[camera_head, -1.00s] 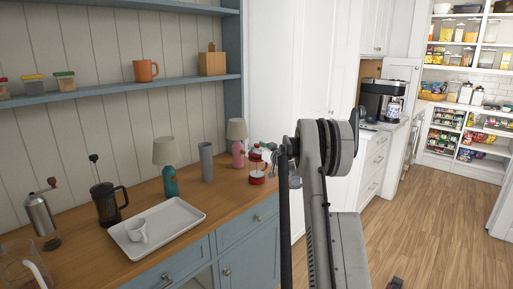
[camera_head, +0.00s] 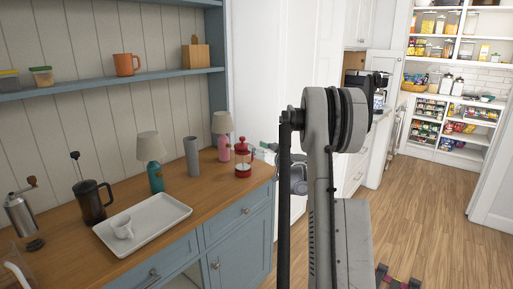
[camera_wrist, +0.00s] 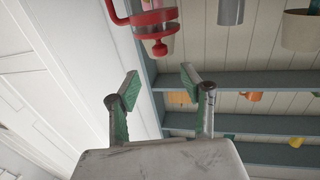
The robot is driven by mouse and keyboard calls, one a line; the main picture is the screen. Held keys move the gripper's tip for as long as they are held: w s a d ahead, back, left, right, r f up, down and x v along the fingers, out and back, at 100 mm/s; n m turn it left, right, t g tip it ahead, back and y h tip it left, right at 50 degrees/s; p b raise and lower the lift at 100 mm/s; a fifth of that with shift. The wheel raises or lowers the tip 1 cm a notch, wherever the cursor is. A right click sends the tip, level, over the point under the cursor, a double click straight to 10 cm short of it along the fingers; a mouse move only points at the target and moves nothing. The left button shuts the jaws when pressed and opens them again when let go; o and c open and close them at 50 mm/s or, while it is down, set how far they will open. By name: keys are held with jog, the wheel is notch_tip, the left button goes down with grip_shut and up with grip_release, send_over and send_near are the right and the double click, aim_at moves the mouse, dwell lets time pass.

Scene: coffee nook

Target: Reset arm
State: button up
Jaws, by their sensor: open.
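My gripper (camera_wrist: 160,84) is open and empty in the wrist view, with its green-padded fingers spread apart. A red French press (camera_wrist: 155,20) shows beyond the fingers at the top of that picture, apart from them. In the head view the red French press (camera_head: 243,160) stands upright at the right end of the wooden counter (camera_head: 75,240). My arm stands tall in the middle of the head view and hides part of what lies behind it. Only a small part of my gripper shows there, just right of the press.
A white tray (camera_head: 165,218) with a white mug (camera_head: 122,228) lies on the counter. A black French press (camera_head: 92,201), a grinder (camera_head: 20,212), a teal lamp (camera_head: 152,160), a grey vase (camera_head: 192,157) and a pink lamp (camera_head: 222,135) stand around it.

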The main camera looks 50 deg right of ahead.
dwell(0.3)
jog(key=w+a+r+n+g+y, duration=0.1)
jog(key=a+r+y, duration=0.15)
jog(key=a, duration=0.75)
jog(key=w+a+r+g+y, duration=0.1)
jog(key=a+r, duration=0.3)
jog(key=a, duration=0.5)
jog(key=s+a+r+n+g+y, duration=0.15)
jog(key=s+a, duration=0.25)
jog(key=a, duration=0.6)
jog(key=s+a+m+g, duration=0.1)
jog(key=s+a+g, duration=0.25)
jog(key=a, duration=0.75)
jog(key=s+a+f+g, duration=0.2)
jog(key=s+a, duration=1.1)
jog(key=s, duration=0.1)
jog(key=s+a+f+g+h, duration=0.1)
jog(key=s+a+f, duration=0.1)
jog(key=s, duration=0.5)
jog(key=s+a+f+h, duration=0.1)
jog(key=s+f, duration=0.3)
jog(key=s, duration=0.4)
jog(key=shift+s+a+g, duration=0.3)
jog(key=shift+a+g, duration=0.05)
jog(key=shift+g, duration=0.05)
